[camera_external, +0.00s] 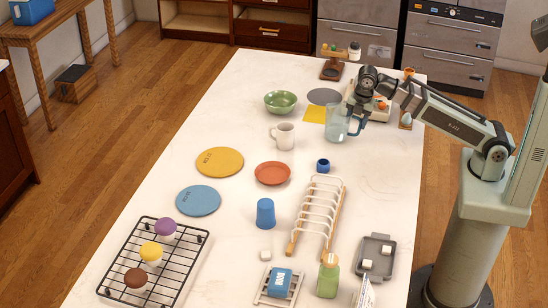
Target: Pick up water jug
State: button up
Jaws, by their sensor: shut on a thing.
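The water jug (336,124) is a clear, bluish glass pitcher at the far right part of the white counter. It looks upright, with its handle to the right. My gripper (356,112) reaches in from the right, directly over the handle side, and is shut on the jug. Its fingers are small and partly lost against the handle. I cannot tell whether the jug's base touches the counter.
Near the jug are a cream mug (283,136), a green bowl (280,101), a yellow square (313,114) and a dark grey disc (323,96). A dish rack (319,211) and small blue cup (323,165) stand nearer. Counter space left of the mug is clear.

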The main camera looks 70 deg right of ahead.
jog(key=shift+c, duration=0.7)
jog(key=shift+r, duration=0.15)
